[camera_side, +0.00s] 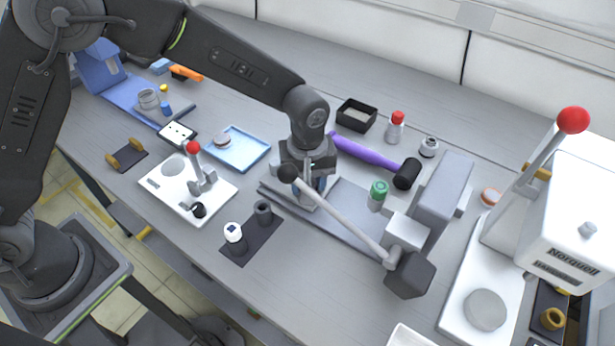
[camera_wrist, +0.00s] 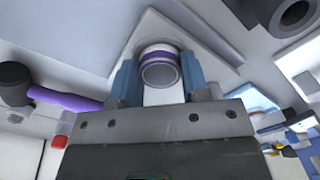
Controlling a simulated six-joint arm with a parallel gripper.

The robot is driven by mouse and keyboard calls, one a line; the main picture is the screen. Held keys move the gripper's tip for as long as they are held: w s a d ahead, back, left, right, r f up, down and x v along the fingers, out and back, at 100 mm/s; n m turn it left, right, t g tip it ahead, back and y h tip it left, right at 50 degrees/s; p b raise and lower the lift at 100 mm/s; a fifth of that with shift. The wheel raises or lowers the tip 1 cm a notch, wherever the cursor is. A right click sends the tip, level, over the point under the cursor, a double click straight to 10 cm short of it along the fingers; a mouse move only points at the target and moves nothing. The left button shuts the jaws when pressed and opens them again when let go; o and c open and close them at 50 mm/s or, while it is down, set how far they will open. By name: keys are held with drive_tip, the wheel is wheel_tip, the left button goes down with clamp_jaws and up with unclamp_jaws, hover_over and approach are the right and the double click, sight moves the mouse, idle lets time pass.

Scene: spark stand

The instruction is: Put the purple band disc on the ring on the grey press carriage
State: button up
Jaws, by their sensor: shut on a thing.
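The purple band disc (camera_wrist: 160,68) is a pale round piece with a purple stripe. In the wrist view it sits between the two blue fingertips of my gripper (camera_wrist: 158,80), which is shut on it. In the side view my gripper (camera_side: 318,186) points down over the left part of the grey press, and the disc is hidden there. A light grey carriage (camera_side: 317,199) shows just under the fingers on the press's base plate (camera_side: 350,222). The ring is hidden, and I cannot tell whether the disc touches it.
The press lever with its black knob (camera_side: 287,173) crosses just in front of my gripper. A purple-handled mallet (camera_side: 365,152) lies behind. A green-capped bottle (camera_side: 377,195) stands to the right, a blue tray (camera_side: 238,149) to the left. A white press (camera_side: 575,220) stands far right.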

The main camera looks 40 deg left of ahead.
drive_tip(key=o, duration=1.1)
drive_tip(key=shift+r, duration=0.1)
wheel_tip(320, 180, up, 13)
drive_tip(key=s+a+r+m+t, duration=0.3)
drive_tip(key=s+a+r+m, duration=0.1)
drive_tip(key=s+a+r, duration=0.6)
drive_tip(key=s+a+f+m+t, duration=0.2)
drive_tip(key=s+a+m, duration=0.3)
drive_tip(key=s+a, duration=0.3)
drive_tip(key=shift+s+a+f+t, duration=0.15)
drive_tip(key=shift+s+a+t, duration=0.2)
drive_tip(key=shift+s, duration=0.75)
